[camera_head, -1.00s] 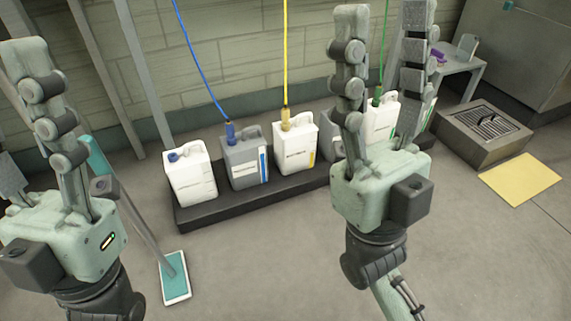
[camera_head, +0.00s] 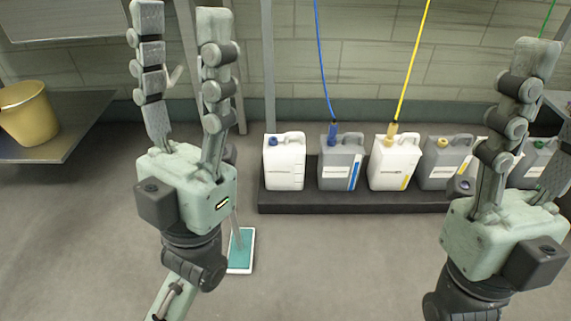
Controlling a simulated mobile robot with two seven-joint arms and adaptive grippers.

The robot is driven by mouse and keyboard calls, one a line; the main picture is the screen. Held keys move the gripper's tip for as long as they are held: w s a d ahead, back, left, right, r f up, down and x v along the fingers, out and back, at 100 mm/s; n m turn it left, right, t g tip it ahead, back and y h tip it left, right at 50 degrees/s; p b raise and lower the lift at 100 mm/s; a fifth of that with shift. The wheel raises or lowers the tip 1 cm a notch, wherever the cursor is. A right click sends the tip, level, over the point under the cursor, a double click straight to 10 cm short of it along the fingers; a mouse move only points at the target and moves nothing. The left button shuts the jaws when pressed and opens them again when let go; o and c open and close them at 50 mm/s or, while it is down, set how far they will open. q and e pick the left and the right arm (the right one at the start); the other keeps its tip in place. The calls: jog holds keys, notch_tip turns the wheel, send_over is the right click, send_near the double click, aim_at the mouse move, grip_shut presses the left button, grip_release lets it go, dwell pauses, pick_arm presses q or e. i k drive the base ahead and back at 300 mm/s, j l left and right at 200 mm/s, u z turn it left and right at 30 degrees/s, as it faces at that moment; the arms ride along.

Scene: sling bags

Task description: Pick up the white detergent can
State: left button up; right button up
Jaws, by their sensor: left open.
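A white can with a blue cap (camera_head: 284,165) stands upright at the left end of a low dark plinth. A second white can (camera_head: 393,166) with a yellow-marked label stands further right, with a yellow hose at its top. My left gripper (camera_head: 180,14) is open and empty, fingers up, left of the cans and apart from them. My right gripper (camera_head: 553,72) is at the right edge, its fingers apart, partly cut off by the frame. It hides part of the cans at the right end of the row.
A grey can with a blue hose (camera_head: 341,166) and a grey can with a yellow cap (camera_head: 443,165) share the dark plinth (camera_head: 350,200). A gold bucket (camera_head: 27,114) sits on a metal table (camera_head: 62,150) at left. A teal-and-white mop head (camera_head: 241,252) lies on the floor.

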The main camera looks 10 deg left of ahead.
aim_at(284, 155)
jog(key=i+l+u, duration=0.25)
jog(key=i+l, duration=0.2)
jog(key=l, duration=0.15)
jog(key=i+l+u, duration=0.25)
jog(key=l, duration=0.4)
jog(key=i+l+u, duration=0.15)
jog(key=i+l, duration=0.4)
jog(key=l, duration=0.05)
